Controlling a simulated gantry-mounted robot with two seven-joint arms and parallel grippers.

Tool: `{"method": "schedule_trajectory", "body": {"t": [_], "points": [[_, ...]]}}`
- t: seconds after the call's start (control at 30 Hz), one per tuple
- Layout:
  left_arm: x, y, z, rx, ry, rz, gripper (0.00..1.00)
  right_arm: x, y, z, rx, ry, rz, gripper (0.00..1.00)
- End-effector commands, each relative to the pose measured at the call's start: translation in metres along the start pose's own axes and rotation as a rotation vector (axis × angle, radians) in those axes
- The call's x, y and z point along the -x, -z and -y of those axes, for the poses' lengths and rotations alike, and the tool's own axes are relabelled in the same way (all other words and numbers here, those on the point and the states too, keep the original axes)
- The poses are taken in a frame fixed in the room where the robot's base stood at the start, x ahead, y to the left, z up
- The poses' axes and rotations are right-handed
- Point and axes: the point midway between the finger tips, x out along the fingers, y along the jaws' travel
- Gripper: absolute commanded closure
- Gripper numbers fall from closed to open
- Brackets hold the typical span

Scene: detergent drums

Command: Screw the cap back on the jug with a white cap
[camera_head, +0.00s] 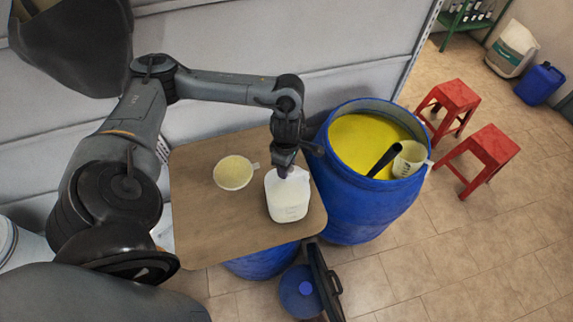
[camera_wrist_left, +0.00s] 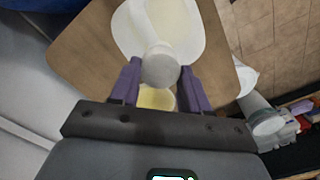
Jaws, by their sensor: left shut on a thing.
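A white translucent jug (camera_head: 288,200) stands upright near the right edge of the brown board (camera_head: 215,225). It also shows at the top of the left wrist view (camera_wrist_left: 190,40). My left gripper (camera_head: 286,170) points down at the jug's top. In the left wrist view my left gripper (camera_wrist_left: 157,90) has its purple fingers on either side of the white cap (camera_wrist_left: 160,66) and is shut on it. The cap is at the jug's neck. I cannot tell whether it is seated on the threads. My right gripper is not in view.
A bowl of pale yellow stuff (camera_head: 233,172) sits left of the jug. A blue drum (camera_head: 355,200) with yellow contents, a measuring jug (camera_head: 409,160) and a dark handle stands right of the board. A blue lid (camera_head: 301,292) is in front, with red stools (camera_head: 492,147) at right.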

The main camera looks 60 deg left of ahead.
Motion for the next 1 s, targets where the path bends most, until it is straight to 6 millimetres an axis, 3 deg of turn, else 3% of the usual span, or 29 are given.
{"method": "schedule_trajectory", "body": {"t": [0.03,0.1,0.63,1.0], "points": [[-0.001,0.001,0.000,0.001,0.000,-0.002,0.50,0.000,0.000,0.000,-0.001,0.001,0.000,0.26],[-0.001,0.001,0.000,0.002,0.000,-0.002,0.39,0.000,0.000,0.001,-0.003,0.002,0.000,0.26],[0.002,0.000,0.000,0.021,0.000,0.000,0.39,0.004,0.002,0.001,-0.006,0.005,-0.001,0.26],[0.004,0.000,0.001,0.303,0.001,0.000,0.39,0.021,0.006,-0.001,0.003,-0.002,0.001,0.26]]}}
